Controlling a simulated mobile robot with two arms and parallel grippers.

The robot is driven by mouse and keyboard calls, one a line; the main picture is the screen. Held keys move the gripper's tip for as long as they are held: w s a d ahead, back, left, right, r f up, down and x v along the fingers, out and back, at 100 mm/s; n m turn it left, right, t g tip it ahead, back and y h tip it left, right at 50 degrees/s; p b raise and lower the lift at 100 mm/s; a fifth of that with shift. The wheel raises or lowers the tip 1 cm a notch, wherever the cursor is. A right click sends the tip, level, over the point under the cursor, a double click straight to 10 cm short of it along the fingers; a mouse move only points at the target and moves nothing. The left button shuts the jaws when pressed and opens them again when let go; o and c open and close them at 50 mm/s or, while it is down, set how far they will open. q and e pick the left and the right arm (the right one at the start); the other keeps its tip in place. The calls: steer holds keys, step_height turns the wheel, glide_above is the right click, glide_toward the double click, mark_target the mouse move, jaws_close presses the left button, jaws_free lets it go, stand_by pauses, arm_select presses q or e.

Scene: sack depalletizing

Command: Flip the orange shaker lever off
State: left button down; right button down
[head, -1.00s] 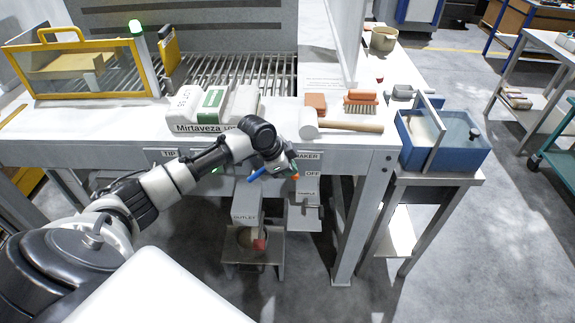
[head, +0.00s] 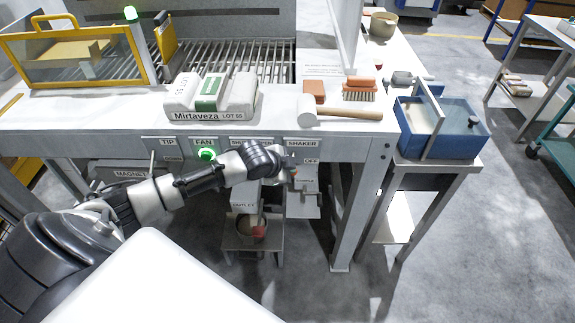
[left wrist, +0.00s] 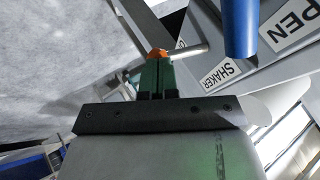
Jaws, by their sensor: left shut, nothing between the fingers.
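My left gripper (head: 291,172) is in front of the bench's front panel, below the SHAKER label (head: 302,144). In the left wrist view its green fingers (left wrist: 156,75) are shut and empty. The orange shaker lever's tip (left wrist: 158,54) shows at the fingertips, with its metal rod (left wrist: 190,50) running right towards the panel. The fingertips overlap the orange tip; I cannot tell whether they touch. In the head view the wrist mostly hides the lever. An OFF label (head: 311,161) is just right of the gripper. My right gripper is not in view.
A blue handle (left wrist: 240,28) is close to the gripper in the left wrist view. A green lamp (head: 206,154) glows under the FAN label (head: 204,142). A mallet (head: 340,112), a brush (head: 360,89) and a sack (head: 210,97) lie on the bench above.

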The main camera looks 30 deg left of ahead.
arm_select(q)
steer(key=shift+f, duration=0.5)
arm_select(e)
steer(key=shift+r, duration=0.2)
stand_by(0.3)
